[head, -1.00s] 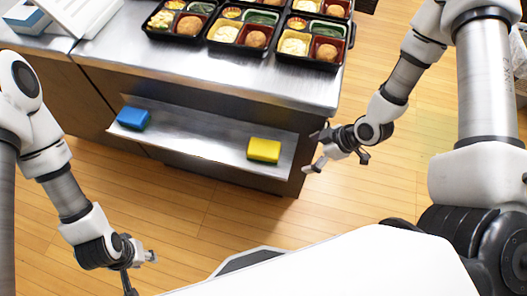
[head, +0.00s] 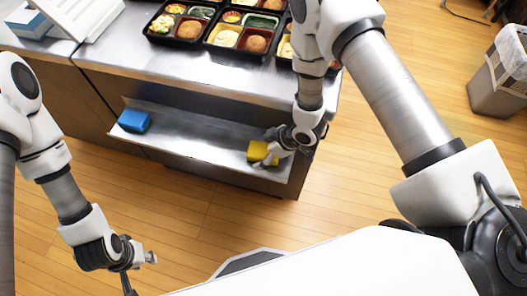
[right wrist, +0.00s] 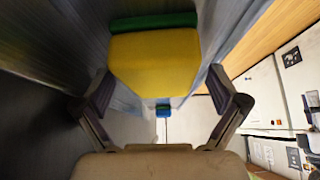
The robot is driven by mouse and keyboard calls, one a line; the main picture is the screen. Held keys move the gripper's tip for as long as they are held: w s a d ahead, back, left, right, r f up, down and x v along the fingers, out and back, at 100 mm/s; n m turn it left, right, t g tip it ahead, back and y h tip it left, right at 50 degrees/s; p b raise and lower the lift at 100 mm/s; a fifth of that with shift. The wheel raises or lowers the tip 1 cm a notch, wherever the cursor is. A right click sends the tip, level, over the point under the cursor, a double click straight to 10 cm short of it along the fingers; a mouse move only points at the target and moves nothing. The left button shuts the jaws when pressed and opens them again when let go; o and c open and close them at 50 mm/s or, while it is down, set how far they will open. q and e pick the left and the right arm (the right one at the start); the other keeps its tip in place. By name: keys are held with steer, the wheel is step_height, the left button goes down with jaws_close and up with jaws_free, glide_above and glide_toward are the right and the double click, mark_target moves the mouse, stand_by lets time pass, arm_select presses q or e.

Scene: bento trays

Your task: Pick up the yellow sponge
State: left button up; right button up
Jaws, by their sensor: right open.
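The yellow sponge (head: 258,151) lies on the low metal shelf near its right end. My right gripper (head: 270,149) is at the sponge and partly hides it in the head view. In the right wrist view the yellow sponge (right wrist: 155,65), with a green layer on one face, is ahead of the open right gripper (right wrist: 163,105). The fingers stand apart, one to each side, and are not closed on it. My left gripper (head: 138,269) hangs over the floor at the lower left, away from the shelf; its jaws are too small to judge.
A blue sponge (head: 133,120) lies at the shelf's left end. The steel shelf (head: 195,143) is bare between the sponges, below the counter top (head: 190,75). Bento trays (head: 207,41) stand on the counter. A grey bin (head: 497,92) stands on the floor at the right.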

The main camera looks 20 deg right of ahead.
steer(key=shift+s, duration=0.1)
steer(key=c, duration=1.1)
steer(key=shift+o, duration=0.2)
steer(key=shift+r, duration=0.1)
step_height(320, 180, up, 14)
steer(key=r, duration=0.1)
step_height(320, 180, up, 13)
steer(key=p, duration=0.5)
glide_above(263, 151)
steer(key=shift+d, duration=0.1)
steer(key=shift+c, duration=0.3)
